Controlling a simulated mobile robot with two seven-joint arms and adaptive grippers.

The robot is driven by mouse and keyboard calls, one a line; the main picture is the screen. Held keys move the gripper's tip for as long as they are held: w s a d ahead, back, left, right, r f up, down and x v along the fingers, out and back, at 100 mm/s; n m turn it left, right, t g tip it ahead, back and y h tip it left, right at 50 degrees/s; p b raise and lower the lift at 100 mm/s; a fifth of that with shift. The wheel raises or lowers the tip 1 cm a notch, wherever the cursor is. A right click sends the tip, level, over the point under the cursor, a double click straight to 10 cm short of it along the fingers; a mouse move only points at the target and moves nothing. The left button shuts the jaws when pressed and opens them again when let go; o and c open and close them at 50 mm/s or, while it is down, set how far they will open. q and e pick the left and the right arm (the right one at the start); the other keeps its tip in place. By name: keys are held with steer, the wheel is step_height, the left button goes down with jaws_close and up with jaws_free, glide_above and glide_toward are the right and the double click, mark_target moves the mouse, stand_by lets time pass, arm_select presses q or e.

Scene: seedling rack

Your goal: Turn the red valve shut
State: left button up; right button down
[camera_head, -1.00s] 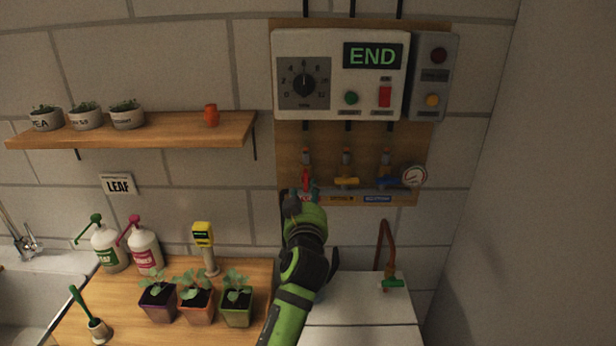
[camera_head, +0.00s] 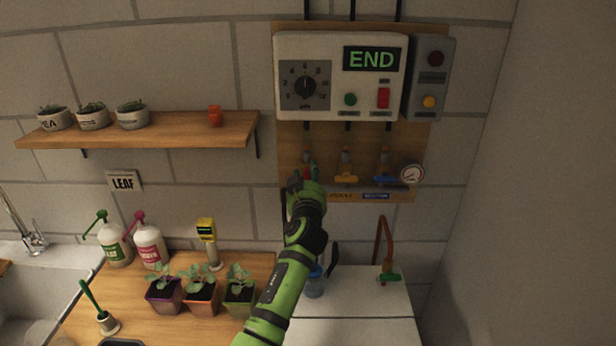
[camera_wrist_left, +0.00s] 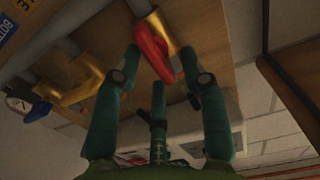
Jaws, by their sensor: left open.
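The red valve handle (camera_wrist_left: 153,52) hangs from a brass body and lies between the fingers of my left gripper (camera_wrist_left: 161,60) in the left wrist view. The fingers stand either side of it and are open; I cannot tell whether any finger touches it. In the head view my left gripper (camera_head: 308,170) is up at the leftmost valve on the wooden board (camera_head: 325,155) and hides most of the red handle. The yellow valve (camera_head: 346,178) and the blue valve (camera_head: 384,179) have crosswise handles to its right. My right gripper is not in view.
A gauge (camera_head: 411,174) sits right of the blue valve. The control box (camera_head: 320,75) above reads END. A shelf (camera_head: 190,132) with pots is to the left. Seedling pots (camera_head: 200,300), white bottles and a yellow meter (camera_head: 206,229) stand below left.

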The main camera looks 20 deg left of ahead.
arm_select(q)
jaws_close()
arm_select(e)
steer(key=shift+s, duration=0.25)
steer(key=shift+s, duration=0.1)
arm_select(q)
steer(key=shift+f+m, duration=0.1)
steer(key=shift+m, duration=0.3)
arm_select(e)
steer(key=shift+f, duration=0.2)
arm_select(q)
steer(key=m, duration=0.1)
steer(key=m+b, duration=0.1)
steer(key=shift+w+d+f+m, duration=0.1)
steer(key=shift+d+m, duration=0.1)
steer(key=shift+m, duration=0.2)
steer(key=m, duration=0.4)
steer(key=f+m, duration=0.1)
steer(key=m, duration=0.9)
steer(key=shift+d+f, duration=0.3)
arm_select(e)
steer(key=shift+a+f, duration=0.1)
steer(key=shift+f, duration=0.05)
arm_select(q)
steer(key=shift+f+m, duration=0.1)
steer(key=shift+m, duration=0.2)
